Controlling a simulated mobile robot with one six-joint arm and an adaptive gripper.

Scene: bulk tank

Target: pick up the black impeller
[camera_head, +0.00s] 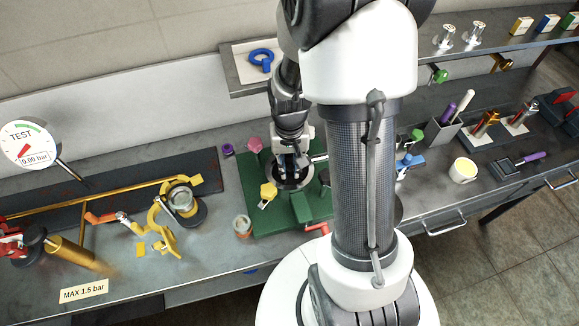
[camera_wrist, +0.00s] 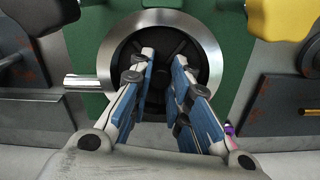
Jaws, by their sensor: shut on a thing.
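The black impeller (camera_wrist: 166,45) sits inside a round metal housing (camera_wrist: 107,60) in the wrist view. Dark vanes show around its middle. The housing is set in a green block (camera_wrist: 85,45); in the head view the housing (camera_head: 305,184) shows partly below my gripper. My gripper (camera_wrist: 165,57) reaches into the housing from above, its two blue-padded fingers on either side of the impeller's middle. It is shut on the impeller, which is still within the housing. In the head view my gripper (camera_head: 291,176) and arm hide much of the impeller.
A yellow knob (camera_head: 268,191) and a pink knob (camera_head: 254,144) stand close to the housing. A metal pipe stub (camera_wrist: 82,81) juts from the housing's left in the wrist view. A shelf (camera_head: 236,70) runs behind. A cup (camera_head: 463,171) stands at right.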

